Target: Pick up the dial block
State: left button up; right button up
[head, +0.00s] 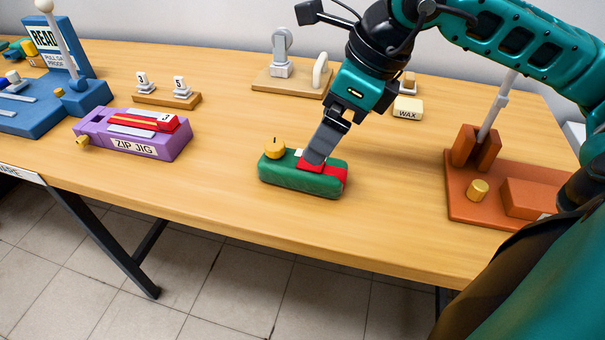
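The dial block is most likely the green block (285,178) with a round yellow dial (274,147) on its left end and red parts on its top and right side. It sits on the wooden table near the front edge, in the middle of the head view. My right gripper (313,160) comes down from the upper right, its dark grey finger at the red part on top of the block. The finger hides part of the block's top, and the gap between the fingers is not clear. My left gripper is out of view.
A purple ZIP JIG box (135,133) and a blue READ stand (52,105) are on the left. Numbered pegs on a wooden base (166,99), a white fixture (281,68) and a WAX block (408,107) stand behind. An orange-brown lever base (500,205) is right. Bare table (400,240) lies in front.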

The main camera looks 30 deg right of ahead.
aim_at(305, 166)
jog(key=x, duration=0.4)
jog(key=shift+f, duration=0.15)
jog(key=b+x, duration=0.1)
jog(key=x, duration=0.4)
jog(key=shift+s+a+f, duration=0.1)
jog(key=c, duration=1.2)
